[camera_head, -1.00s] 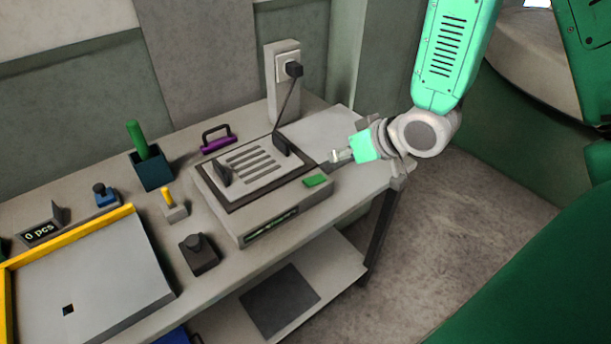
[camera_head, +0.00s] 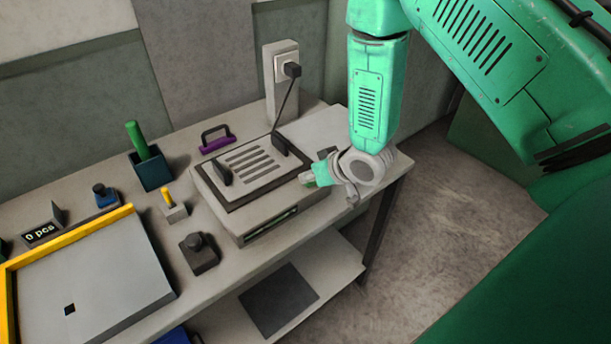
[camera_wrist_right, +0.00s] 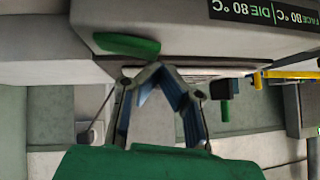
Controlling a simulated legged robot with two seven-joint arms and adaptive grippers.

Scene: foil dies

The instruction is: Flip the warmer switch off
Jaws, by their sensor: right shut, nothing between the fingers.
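The warmer (camera_head: 226,212) is a grey box with a slotted top plate, standing at the right part of the bench. Its green switch (camera_wrist_right: 127,44) shows in the right wrist view as a rounded bar on the casing, just left of and above my fingertips. In the head view my gripper covers most or all of the switch. My right gripper (camera_head: 305,178) is at the warmer's front right corner. In the wrist view its fingertips (camera_wrist_right: 160,68) meet, shut and empty. I cannot tell whether they touch the switch. My left gripper is not in view.
The warmer's display (camera_wrist_right: 264,12) reads 80 °C for face and die, upside down. A plugged socket post (camera_head: 283,95) stands behind.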

